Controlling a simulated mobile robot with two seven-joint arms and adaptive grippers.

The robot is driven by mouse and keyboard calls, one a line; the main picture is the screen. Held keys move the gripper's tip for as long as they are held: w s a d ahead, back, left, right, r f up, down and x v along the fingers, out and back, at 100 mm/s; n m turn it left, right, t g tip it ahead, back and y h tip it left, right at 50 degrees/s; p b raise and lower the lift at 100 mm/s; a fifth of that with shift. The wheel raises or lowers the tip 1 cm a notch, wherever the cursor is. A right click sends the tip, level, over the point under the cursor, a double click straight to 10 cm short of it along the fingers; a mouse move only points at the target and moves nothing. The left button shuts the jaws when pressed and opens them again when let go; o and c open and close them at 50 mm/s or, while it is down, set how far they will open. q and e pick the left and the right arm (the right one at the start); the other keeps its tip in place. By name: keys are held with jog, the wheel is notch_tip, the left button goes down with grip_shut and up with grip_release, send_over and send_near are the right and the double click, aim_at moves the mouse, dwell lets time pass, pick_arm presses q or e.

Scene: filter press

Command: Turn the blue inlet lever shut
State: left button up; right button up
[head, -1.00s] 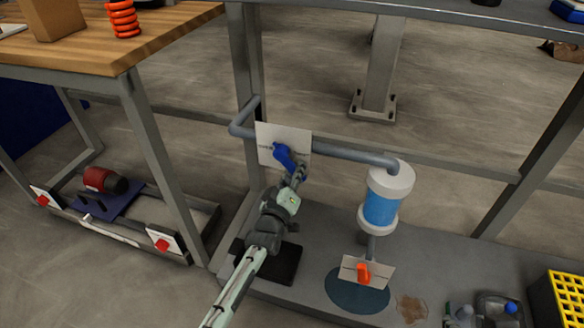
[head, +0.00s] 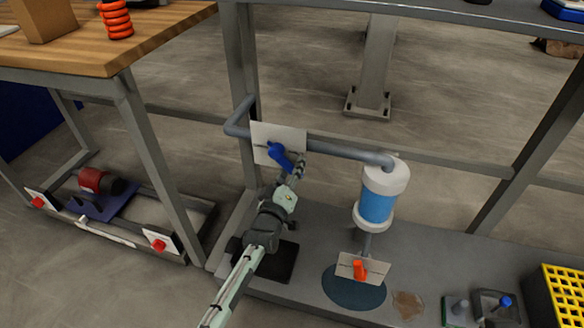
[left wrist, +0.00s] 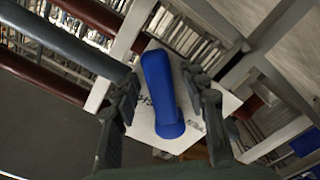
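The blue inlet lever (head: 279,155) sits on a white plate (head: 291,133) on the grey pipe and slants down to the right. My left gripper (head: 298,167) is close by, at the lower right of the lever's end in the head view. In the left wrist view the blue lever (left wrist: 160,92) shows between the two fingers of my left gripper (left wrist: 163,90). The fingers are apart, with the white plate visible on both sides of the lever, so I see no grip on it. The plate's lettering is partly hidden. My right gripper is not in view.
The grey pipe (head: 345,151) runs right to a white and blue filter housing (head: 378,204). An orange lever (head: 360,270) sits on a plate below it. A frame post (head: 245,80) stands left of the blue lever. A yellow crate (head: 566,290) is at lower right.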

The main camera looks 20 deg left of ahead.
pick_arm(q)
jog(key=shift+s, duration=0.1)
jog(key=s, duration=1.1)
jog(key=shift+s+a, duration=0.2)
jog(key=shift+s, duration=0.2)
